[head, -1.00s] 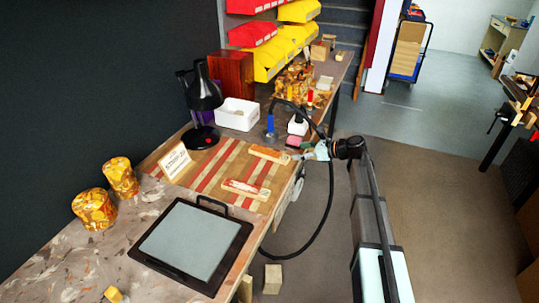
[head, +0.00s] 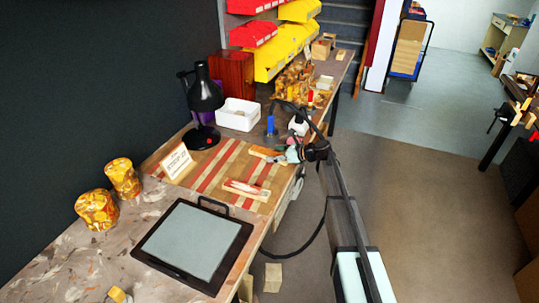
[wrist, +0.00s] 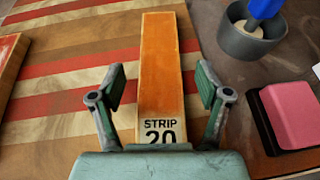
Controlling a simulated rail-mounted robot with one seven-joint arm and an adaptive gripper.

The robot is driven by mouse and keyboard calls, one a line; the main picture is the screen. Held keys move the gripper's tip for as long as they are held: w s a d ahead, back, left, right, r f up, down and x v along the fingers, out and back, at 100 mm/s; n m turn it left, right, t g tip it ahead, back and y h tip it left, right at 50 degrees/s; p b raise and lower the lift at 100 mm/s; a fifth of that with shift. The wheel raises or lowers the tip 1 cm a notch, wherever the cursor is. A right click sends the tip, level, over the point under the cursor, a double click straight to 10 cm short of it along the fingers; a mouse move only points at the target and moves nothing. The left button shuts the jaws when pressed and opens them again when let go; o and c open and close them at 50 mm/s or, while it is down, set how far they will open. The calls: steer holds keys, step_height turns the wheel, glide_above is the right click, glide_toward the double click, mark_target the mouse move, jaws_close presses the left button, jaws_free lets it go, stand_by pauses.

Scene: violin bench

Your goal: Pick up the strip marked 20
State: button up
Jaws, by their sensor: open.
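The strip marked 20 (wrist: 160,70) is an orange-topped wooden bar with "STRIP 20" on its pale near end. It lies on the striped board (wrist: 60,122). In the wrist view my gripper (wrist: 160,85) is open, with one finger on each side of the strip's near part and gaps between. I cannot tell whether the fingertips are level with the strip or above it. In the head view the strip (head: 262,152) lies on the board's far right part, its right end hidden by my gripper (head: 290,155). The gripper's fingers are too small to make out there.
Another strip (head: 246,190) lies nearer on the board. Right of strip 20 are a pink block (wrist: 295,112) and a grey cup (wrist: 245,42) with a blue-handled tool. A black lamp (head: 203,95), a sign (head: 177,163) and a dark-framed pad (head: 190,245) stand around the board.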

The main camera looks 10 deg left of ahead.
steer(key=shift+x, duration=0.85)
steer(key=c, duration=1.3)
steer(key=shift+r, duration=0.2)
